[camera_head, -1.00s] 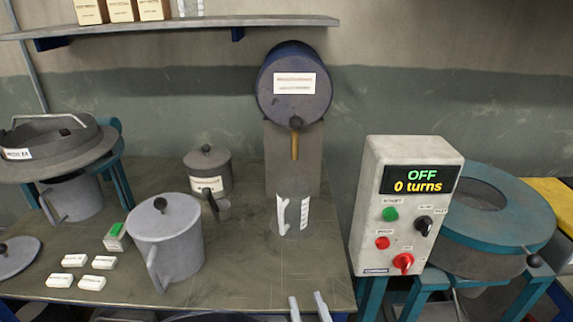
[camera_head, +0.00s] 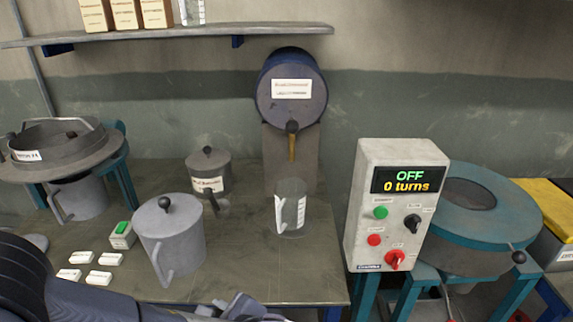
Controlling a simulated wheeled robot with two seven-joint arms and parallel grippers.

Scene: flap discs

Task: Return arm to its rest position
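My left arm (camera_head: 100,303) comes in dark across the bottom left corner. Its gripper (camera_head: 240,307) is low at the bottom edge, in front of the table and right of the grey lidded pitcher (camera_head: 172,240). The fingertips are cut off or turned away, so I cannot tell whether it is open, and I see nothing held in it. My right gripper is not in view. A measuring jug (camera_head: 290,212) stands upright under the spout of the blue drum (camera_head: 291,95), apart from my arm.
The control box (camera_head: 397,205) at the right reads "OFF, 0 turns". Small white blocks (camera_head: 83,257) and a box with a green top (camera_head: 122,236) lie near my arm. A lidded dark pot (camera_head: 208,170) stands behind. The table's front right area (camera_head: 300,270) is clear.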

